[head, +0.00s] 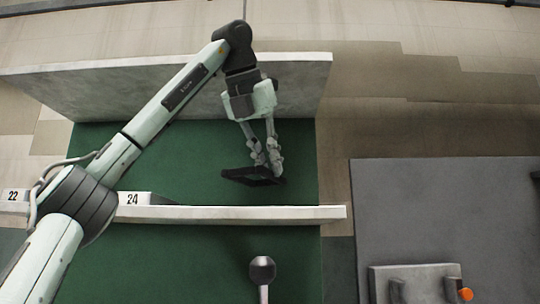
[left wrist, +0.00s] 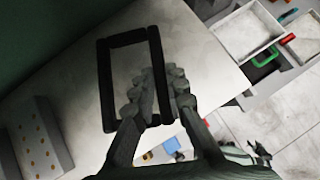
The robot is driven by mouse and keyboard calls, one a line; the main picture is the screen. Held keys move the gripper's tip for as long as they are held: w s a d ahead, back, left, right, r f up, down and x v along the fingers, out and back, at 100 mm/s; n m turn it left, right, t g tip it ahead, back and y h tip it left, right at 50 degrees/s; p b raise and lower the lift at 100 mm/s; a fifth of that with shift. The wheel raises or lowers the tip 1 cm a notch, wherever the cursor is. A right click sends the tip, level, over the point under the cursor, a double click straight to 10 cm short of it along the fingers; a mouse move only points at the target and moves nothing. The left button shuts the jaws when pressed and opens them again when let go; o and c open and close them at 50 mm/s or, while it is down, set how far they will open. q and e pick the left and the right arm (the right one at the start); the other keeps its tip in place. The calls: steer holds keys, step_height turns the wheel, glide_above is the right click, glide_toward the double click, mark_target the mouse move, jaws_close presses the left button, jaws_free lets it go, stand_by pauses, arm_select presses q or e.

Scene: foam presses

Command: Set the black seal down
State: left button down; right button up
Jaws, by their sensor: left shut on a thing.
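The black seal is a rectangular frame; in the head view the seal (head: 238,176) shows as a flat, dark, slanted shape over the green surface (head: 200,140). My left gripper (head: 267,166) points down and is shut on its right part. In the left wrist view the seal (left wrist: 105,85) shows as an open black rectangle, with the fingers of my left gripper (left wrist: 162,80) on its right side bar. I cannot tell whether the seal touches the green surface or hangs above it. My right gripper is not in view.
A grey wall (head: 130,95) stands behind the green bay, and a low white rail (head: 260,214) with a "24" label (head: 132,199) runs in front. A dark knob (head: 262,270) stands nearer. A grey panel (head: 430,210) with an orange-knobbed block (head: 415,283) lies at right.

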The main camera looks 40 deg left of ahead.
mark_target(269, 178)
arm_select(q)
step_height(269, 178, down, 3)
steer(key=shift+f, duration=0.4)
steer(key=shift+f+b, duration=0.35)
steer(key=shift+f, duration=0.2)
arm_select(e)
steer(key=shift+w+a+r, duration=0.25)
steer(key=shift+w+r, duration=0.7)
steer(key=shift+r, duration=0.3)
arm_select(q)
steer(key=shift+f+b, duration=0.45)
steer(key=shift+f, duration=0.15)
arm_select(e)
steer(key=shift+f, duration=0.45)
arm_select(q)
steer(key=c, duration=1.5)
jaws_free()
steer(key=shift+o, duration=0.2)
